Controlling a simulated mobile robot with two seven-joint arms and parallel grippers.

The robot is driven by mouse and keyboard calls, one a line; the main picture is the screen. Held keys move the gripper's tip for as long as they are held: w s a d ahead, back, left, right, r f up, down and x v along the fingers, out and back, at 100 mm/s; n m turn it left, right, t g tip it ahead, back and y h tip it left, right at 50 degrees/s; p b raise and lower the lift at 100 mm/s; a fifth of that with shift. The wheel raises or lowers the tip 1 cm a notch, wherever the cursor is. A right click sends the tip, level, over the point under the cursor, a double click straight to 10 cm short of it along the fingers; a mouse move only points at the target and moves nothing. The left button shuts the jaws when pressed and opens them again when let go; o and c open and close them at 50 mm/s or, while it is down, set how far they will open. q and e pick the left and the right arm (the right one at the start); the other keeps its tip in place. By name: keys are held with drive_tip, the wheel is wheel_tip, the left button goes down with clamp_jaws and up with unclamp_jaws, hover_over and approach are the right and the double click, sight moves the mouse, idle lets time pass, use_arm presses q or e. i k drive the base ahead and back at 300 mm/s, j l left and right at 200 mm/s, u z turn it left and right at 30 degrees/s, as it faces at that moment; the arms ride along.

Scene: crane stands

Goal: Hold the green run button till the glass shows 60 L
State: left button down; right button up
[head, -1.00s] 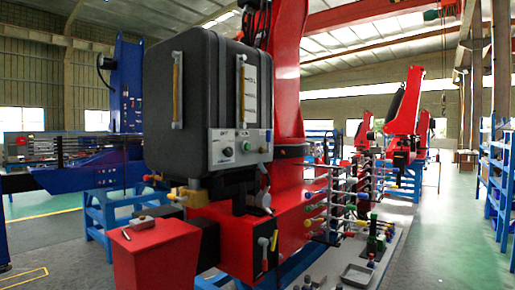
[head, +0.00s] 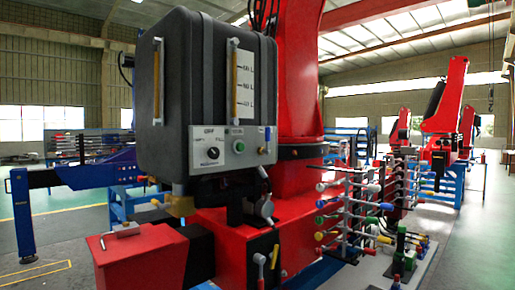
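A black tank (head: 200,60) stands on the red crane base. A grey control panel (head: 230,146) is on its lower front. The green button (head: 238,147) is near the panel's middle, right of a black rotary knob (head: 213,152). Above the panel, an amber upright glass (head: 235,80) runs beside a white scale (head: 246,80) with several marks in L. The numbers are too small to read surely, and I cannot tell the exact level. Another amber upright strip (head: 157,78) is on the tank's left side. Neither of my grippers is in view; nothing touches the button.
A red box (head: 138,255) with a small metal piece (head: 122,229) on top is at front left. A rack of rods with coloured ends (head: 350,205) and a green-black fixture (head: 402,250) stand to the right. Open floor (head: 480,240) lies at far right.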

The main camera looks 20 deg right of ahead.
sight(240, 146)
drive_tip(key=i+l, duration=0.15)
drive_tip(key=l, duration=0.25)
drive_tip(key=i+l, duration=0.15)
drive_tip(key=l, duration=0.2)
drive_tip(key=i+l, duration=0.1)
drive_tip(key=l, duration=0.3)
drive_tip(key=i+l, duration=0.15)
drive_tip(key=l, duration=0.25)
drive_tip(key=i+l, duration=0.15)
drive_tip(key=l, duration=0.2)
drive_tip(key=i+l, duration=0.15)
drive_tip(key=l, duration=0.25)
drive_tip(key=i+l, duration=0.1)
drive_tip(key=l, duration=0.3)
drive_tip(key=i+l, duration=0.15)
drive_tip(key=l, duration=0.2)
